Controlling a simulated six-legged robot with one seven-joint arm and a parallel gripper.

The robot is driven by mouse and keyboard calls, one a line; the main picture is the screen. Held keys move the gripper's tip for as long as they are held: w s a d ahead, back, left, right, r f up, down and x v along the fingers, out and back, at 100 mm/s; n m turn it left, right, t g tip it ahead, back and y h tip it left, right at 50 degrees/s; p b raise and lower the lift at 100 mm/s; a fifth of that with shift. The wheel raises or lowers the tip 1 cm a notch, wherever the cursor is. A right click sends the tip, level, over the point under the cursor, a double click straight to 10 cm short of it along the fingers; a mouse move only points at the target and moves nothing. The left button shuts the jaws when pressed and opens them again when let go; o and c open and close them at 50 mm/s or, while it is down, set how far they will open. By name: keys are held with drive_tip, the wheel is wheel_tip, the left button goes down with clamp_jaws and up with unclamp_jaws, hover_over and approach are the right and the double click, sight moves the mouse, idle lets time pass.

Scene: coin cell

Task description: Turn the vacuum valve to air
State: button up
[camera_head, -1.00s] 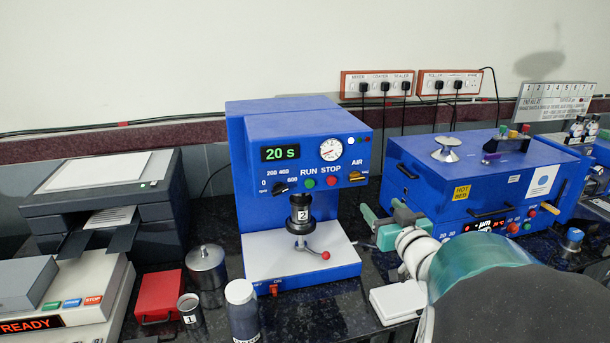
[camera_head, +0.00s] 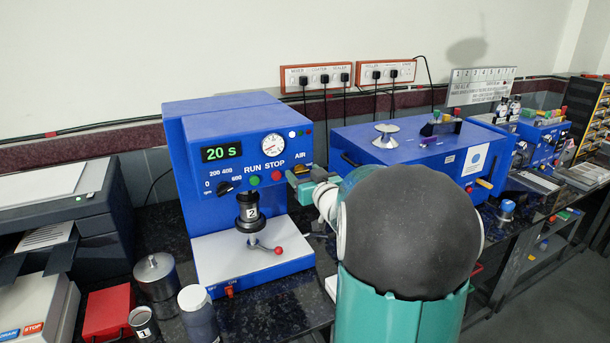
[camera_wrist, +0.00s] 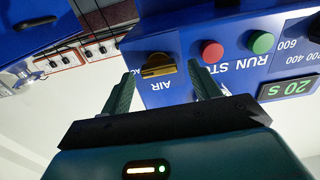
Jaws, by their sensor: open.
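The vacuum valve is a gold-brass knob (camera_wrist: 158,66) with a bar-shaped handle on the blue front panel of the sealer, beside the word AIR. In the wrist view, which is upside down, its handle lies roughly level across the panel. My gripper (camera_wrist: 161,70) is open, with one green finger on each side of the knob. I cannot tell whether the fingers touch it. In the head view the gold knob (camera_head: 302,168) shows just above my gripper (camera_head: 305,177), at the right edge of the panel. My arm hides the area right of it.
A lever with a red ball (camera_head: 278,251) stands on the sealer's white base. A blue hot-bed box (camera_head: 430,143) stands to the right, partly behind my arm.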

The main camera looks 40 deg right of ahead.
drive_tip(key=shift+c, duration=0.4)
drive_tip(key=c, duration=0.9)
drive_tip(key=shift+n, duration=0.4)
drive_tip(key=n, duration=0.2)
drive_tip(key=shift+w+a+n, duration=0.1)
drive_tip(key=shift+n, duration=0.3)
drive_tip(key=n, duration=0.5)
drive_tip(key=shift+a+n, duration=0.1)
drive_tip(key=shift+n, duration=0.2)
drive_tip(key=n, duration=0.4)
drive_tip(key=shift+f, duration=0.15)
drive_tip(key=n, duration=0.4)
drive_tip(key=shift+n, duration=0.3)
drive_tip(key=shift+f, duration=0.1)
